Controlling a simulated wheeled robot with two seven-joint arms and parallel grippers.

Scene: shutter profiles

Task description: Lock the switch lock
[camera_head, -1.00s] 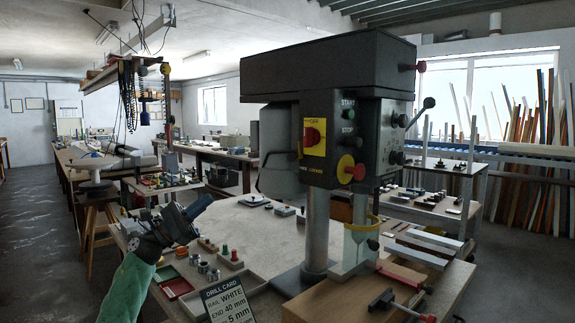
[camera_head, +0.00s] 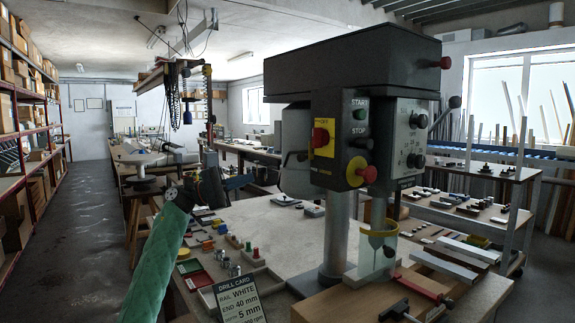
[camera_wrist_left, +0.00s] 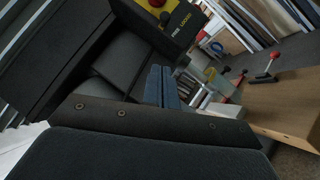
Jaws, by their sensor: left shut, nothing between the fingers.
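The drill press (camera_head: 350,65) stands on the bench with its controls facing me. On its front is a yellow switch plate (camera_head: 325,150) with a red knob (camera_head: 320,137); the knob's lock position is too small to read. My left gripper (camera_head: 243,181) is left of the press and below the height of the knob, apart from both. Its blue-grey fingers (camera_wrist_left: 162,87) are together and empty in the left wrist view. My right gripper is not in view.
A red emergency knob (camera_head: 368,174) on yellow sits right of the plate. A clear guard (camera_head: 378,250) surrounds the drill area below. Free air lies between gripper and press.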

